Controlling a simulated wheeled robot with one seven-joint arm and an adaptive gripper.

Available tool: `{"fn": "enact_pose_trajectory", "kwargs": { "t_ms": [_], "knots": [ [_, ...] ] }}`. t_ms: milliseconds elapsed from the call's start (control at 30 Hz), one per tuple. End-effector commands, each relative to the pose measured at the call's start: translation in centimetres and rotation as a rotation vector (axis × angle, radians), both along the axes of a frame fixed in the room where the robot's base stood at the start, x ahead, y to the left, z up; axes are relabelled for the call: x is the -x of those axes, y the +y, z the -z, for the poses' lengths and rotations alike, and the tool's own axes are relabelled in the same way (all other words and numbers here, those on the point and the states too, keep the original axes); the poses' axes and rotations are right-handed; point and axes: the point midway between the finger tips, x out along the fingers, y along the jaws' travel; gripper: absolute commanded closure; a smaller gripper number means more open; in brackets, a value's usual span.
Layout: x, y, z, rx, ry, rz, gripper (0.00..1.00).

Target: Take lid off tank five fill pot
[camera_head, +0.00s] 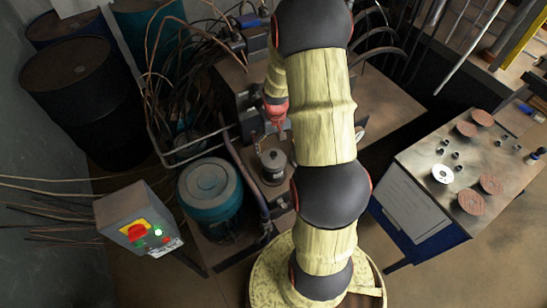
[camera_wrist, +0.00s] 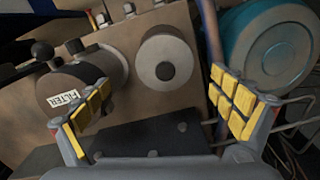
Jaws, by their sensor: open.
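My gripper (camera_wrist: 160,95) is open and empty, its yellow-padded fingers wide apart on either side in the wrist view. Beyond and between the fingers is a round light-grey lid-like top with a dark knob (camera_wrist: 166,62); what looks like the same round part (camera_head: 273,160) is below my wrist in the head view. A grey cylinder labelled FILTER (camera_wrist: 70,85), with a dark ball-ended handle, is just beyond the left finger. A teal drum-shaped unit (camera_wrist: 275,50) is past the right finger; it also shows in the head view (camera_head: 210,190). I see no number five and cannot identify a pot.
A control box with a red button (camera_head: 140,215) stands at lower left. Dark barrels (camera_head: 75,85) stand at upper left. A metal table (camera_head: 425,150) with brown discs (camera_head: 471,201) is at right. Hoses and pipes crowd around the machine (camera_head: 380,100).

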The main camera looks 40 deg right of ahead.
Motion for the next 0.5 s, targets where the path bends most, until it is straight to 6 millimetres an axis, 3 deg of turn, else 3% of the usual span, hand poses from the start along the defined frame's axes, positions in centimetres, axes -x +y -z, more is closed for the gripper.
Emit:
{"fn": "enact_pose_trajectory", "kwargs": {
  "t_ms": [500],
  "knots": [
    [-0.4,0.7,5.4,0.001,-0.002,0.0,0.05]
  ]
}}
